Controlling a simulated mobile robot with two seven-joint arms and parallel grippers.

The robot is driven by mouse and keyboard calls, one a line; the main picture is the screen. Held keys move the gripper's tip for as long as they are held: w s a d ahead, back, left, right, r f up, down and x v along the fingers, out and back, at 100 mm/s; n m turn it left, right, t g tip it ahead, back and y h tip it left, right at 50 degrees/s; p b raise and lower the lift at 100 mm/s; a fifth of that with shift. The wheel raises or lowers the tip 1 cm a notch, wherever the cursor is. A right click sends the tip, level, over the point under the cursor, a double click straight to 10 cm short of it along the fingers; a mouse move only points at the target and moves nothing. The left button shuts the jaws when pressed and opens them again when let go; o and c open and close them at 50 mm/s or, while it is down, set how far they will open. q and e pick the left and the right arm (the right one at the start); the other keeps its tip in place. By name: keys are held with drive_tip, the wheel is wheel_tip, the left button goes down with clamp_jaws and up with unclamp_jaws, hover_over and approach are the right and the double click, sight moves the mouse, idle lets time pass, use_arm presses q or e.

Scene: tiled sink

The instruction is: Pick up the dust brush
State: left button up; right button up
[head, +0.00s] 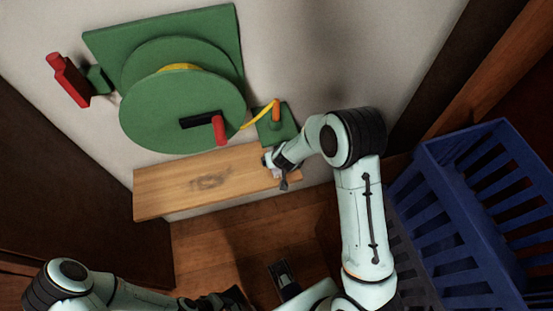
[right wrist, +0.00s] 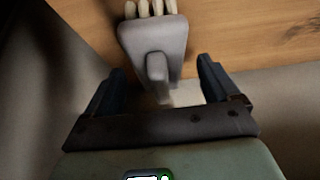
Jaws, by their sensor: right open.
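The dust brush (right wrist: 152,42) shows in the right wrist view, with a grey body and pale bristles at the top edge of the picture. Its narrow grey handle points back toward my right gripper (right wrist: 161,70). That gripper is open, with one dark finger on each side of the handle. I cannot tell whether either finger touches it. In the head view my right gripper (head: 279,177) is at the right end of a wooden shelf (head: 165,190), and the brush is mostly hidden there. My left arm is at the bottom left; its gripper is not clear.
A green hose reel (head: 165,110) with a red handle is on the wall above the shelf. A yellow hose leads to a green holder (head: 271,135). A blue slatted crate (head: 450,225) stands at the right, close to my right arm. The shelf's left part is clear.

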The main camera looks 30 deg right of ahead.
drive_tip(key=shift+x, duration=0.85)
drive_tip(key=shift+s, duration=0.15)
drive_tip(key=c, duration=1.2)
drive_tip(key=shift+r, duration=0.1)
